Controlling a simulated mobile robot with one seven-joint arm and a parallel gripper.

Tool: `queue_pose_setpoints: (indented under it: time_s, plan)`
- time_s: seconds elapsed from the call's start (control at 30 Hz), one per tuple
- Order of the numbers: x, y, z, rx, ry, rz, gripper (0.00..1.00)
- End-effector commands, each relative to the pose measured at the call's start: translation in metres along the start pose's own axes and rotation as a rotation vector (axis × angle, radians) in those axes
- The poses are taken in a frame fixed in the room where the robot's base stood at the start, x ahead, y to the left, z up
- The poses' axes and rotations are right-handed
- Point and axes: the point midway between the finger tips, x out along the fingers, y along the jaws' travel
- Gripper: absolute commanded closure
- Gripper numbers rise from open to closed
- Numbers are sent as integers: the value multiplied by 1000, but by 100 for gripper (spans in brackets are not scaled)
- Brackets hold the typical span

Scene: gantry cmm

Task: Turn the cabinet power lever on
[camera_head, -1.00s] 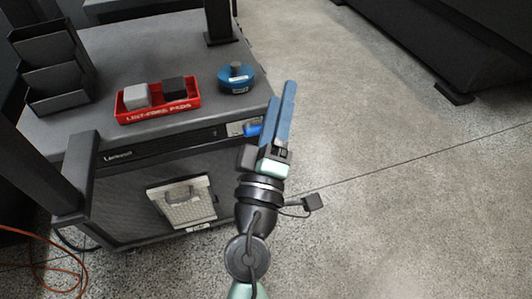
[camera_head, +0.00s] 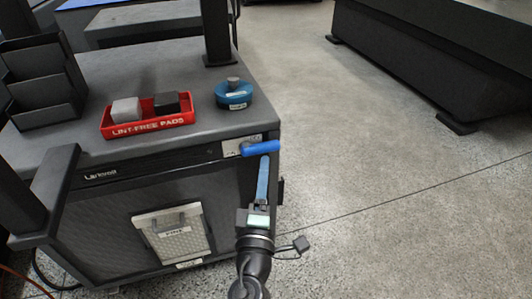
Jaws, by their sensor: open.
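The power lever (camera_head: 262,148) is a blue handle on a light label plate (camera_head: 231,148) at the right end of the cabinet's (camera_head: 105,225) front top edge. It lies roughly level, pointing right, slightly raised at its right end. My gripper (camera_head: 264,160) has long blue fingers pointing up the picture, their tips just below the lever. It is open and holds nothing. The fingers overlap in this view, so the gap between them is hidden. I cannot tell whether the tips touch the lever. The plate's writing is too small to read.
On the cabinet top stand a red lint-free pads tray (camera_head: 150,128) with a grey and a black block, a round blue container (camera_head: 233,95) and a dark rack (camera_head: 40,85). A dark post (camera_head: 216,35) rises behind. Floor (camera_head: 400,210) is clear to the right.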

Motion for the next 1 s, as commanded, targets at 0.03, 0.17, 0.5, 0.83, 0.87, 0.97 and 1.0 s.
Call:
queue_pose_setpoints:
  time_s: [0.03,0.17,0.5,0.83,0.87,0.97,1.0]
  plan:
    - [11,2,0,0,-1,2,39]
    - [31,1,1,1,-1,2,39]
    - [56,0,0,1,0,0,39]
    - [56,0,1,1,-1,0,52]
    - [56,0,1,1,-1,0,57]
    - [56,0,1,1,-1,0,75]
    - [56,0,1,1,-1,0,82]
